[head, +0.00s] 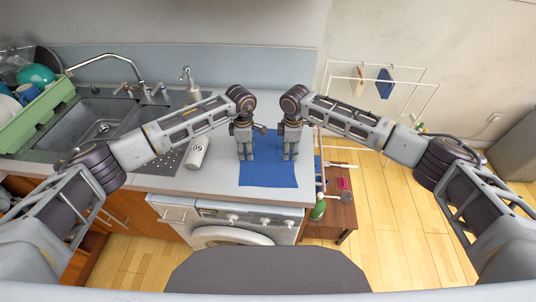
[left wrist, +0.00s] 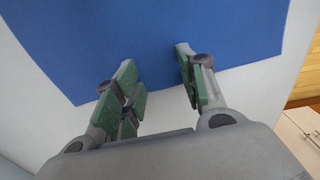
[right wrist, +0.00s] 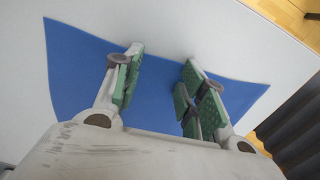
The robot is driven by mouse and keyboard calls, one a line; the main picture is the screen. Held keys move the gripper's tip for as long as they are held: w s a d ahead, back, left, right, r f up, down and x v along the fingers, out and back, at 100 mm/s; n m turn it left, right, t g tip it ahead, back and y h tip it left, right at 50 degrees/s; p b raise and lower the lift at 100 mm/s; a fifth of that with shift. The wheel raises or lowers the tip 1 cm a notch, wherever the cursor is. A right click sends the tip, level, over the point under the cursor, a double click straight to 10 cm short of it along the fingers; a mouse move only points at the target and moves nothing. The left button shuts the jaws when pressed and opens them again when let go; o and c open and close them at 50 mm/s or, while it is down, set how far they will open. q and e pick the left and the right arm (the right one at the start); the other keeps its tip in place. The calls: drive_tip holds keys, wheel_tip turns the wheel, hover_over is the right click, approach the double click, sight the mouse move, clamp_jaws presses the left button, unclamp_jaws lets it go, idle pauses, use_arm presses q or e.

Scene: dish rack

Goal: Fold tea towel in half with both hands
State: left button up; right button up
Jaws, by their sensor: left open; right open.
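The blue tea towel (head: 268,174) lies flat and spread out on the right part of the counter, near its front edge. My left gripper (head: 246,157) points down over the towel's left side. My right gripper (head: 290,157) points down over its right side. In the left wrist view the open fingers (left wrist: 158,75) are at a towel edge (left wrist: 220,30), with no cloth visibly pinched. In the right wrist view the open fingers (right wrist: 163,75) are over the towel (right wrist: 80,75) near an edge. I cannot tell whether the fingertips touch the cloth.
A white cup (head: 195,153) marked with digits lies left of the towel. The sink (head: 100,122), a soap dispenser (head: 190,84) and a green dish rack (head: 36,115) are further left. A small side table (head: 338,212) and a white drying rack (head: 362,97) stand to the right.

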use_arm(q)
drive_tip(key=shift+f, duration=0.2)
use_arm(e)
drive_tip(key=shift+f, duration=0.2)
use_arm(q)
drive_tip(key=shift+s, duration=0.1)
drive_tip(key=c, duration=0.5)
use_arm(e)
drive_tip(key=shift+s, duration=0.1)
drive_tip(key=c, duration=0.5)
use_arm(q)
drive_tip(key=shift+f, duration=0.1)
clamp_jaws()
use_arm(e)
drive_tip(key=shift+f, duration=0.15)
clamp_jaws()
use_arm(q)
drive_tip(key=shift+r, duration=0.25)
use_arm(e)
drive_tip(key=shift+r, duration=0.25)
